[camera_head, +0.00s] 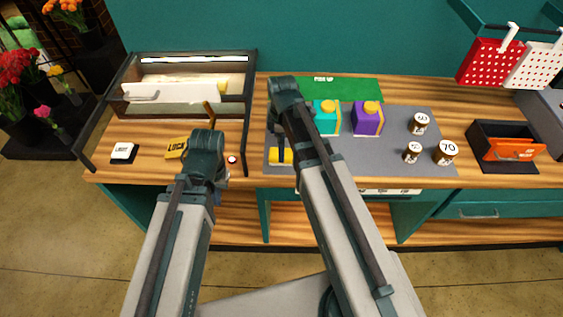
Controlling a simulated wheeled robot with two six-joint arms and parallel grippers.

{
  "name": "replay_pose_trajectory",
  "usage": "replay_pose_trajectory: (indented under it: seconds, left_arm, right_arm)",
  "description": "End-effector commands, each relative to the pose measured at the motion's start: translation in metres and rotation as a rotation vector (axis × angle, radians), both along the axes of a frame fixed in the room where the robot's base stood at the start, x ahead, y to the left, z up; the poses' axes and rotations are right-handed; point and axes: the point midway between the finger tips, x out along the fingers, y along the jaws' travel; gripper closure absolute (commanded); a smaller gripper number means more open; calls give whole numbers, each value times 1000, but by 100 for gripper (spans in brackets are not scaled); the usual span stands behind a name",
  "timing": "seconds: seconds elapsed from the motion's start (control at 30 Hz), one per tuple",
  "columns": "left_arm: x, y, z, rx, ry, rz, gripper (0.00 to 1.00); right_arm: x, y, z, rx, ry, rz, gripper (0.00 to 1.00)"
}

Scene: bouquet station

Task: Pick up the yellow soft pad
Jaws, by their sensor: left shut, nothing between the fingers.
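The yellow soft pad (273,156) appears as a small yellow block at the left front of the grey mat (350,160). My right gripper (282,152) hangs down at the pad and hides part of it; whether it touches the pad and how its fingers stand are unclear. My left gripper (221,183) is low at the front edge of the table, left of the mat. It is shut, empty and partly hidden by my arm.
Teal (326,120) and purple (366,120) boxes and several labelled jars (446,153) stand on the mat. A yellow LOCK block (175,149) and a white-fronted drawer (170,93) are left. An orange-fronted bin (508,148) is right. My forearms cross the table front.

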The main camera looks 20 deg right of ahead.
Motion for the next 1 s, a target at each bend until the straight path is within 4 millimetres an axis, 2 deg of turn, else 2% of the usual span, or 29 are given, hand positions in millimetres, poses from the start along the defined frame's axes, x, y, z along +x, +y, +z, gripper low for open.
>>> replay_pose_trajectory:
  seconds: [0.27,0.7,1.0]
  left_arm:
    - [0,0,-6,0,0,1,100]
    - [0,0,-53,0,0,2,100]
    - [0,0,-54,0,0,2,100]
  right_arm:
    - [1,0,-6,0,0,0,0]
    - [6,0,-53,0,0,0,0]
    - [6,0,-54,0,0,0,0]
